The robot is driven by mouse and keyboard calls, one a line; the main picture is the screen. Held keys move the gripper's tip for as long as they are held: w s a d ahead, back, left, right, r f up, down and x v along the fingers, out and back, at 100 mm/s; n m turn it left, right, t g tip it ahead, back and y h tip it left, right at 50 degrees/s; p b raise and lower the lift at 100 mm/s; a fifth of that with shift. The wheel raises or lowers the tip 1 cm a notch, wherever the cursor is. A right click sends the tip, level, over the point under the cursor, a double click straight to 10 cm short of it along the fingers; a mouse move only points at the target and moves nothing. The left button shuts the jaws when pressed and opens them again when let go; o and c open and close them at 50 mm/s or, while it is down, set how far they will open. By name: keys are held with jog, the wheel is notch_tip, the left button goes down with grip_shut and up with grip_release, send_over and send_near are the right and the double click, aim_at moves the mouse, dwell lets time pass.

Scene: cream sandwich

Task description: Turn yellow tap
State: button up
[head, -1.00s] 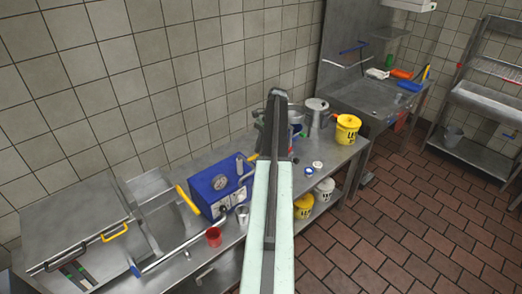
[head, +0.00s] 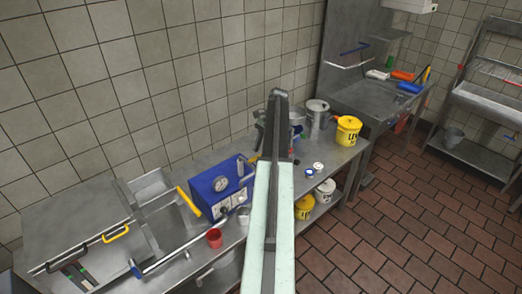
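A yellow lever-like bar (head: 189,201), which may be the yellow tap, stands tilted at the left side of a blue box with a dial (head: 220,187), beside the sink basin. Its lower end and mounting are hard to make out. My pale green arm runs up the middle of the head view. Its dark far end covers part of the counter, and dark parts that may be my gripper (head: 277,125) show there. The fingers cannot be told apart. This end is right of and beyond the yellow bar, apart from it in the picture.
A red cup (head: 214,238) and a metal cup (head: 243,215) stand near the counter's front edge. A yellow bucket (head: 348,130) and a metal pot (head: 318,114) stand at the far end. A lid with a yellow handle (head: 116,233) is at left.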

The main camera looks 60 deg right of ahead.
jog(key=w+p+v, duration=0.1)
jog(key=p+v, duration=0.5)
jog(key=v, duration=0.1)
jog(key=shift+s+r, duration=0.25)
jog(key=shift+s, duration=0.3)
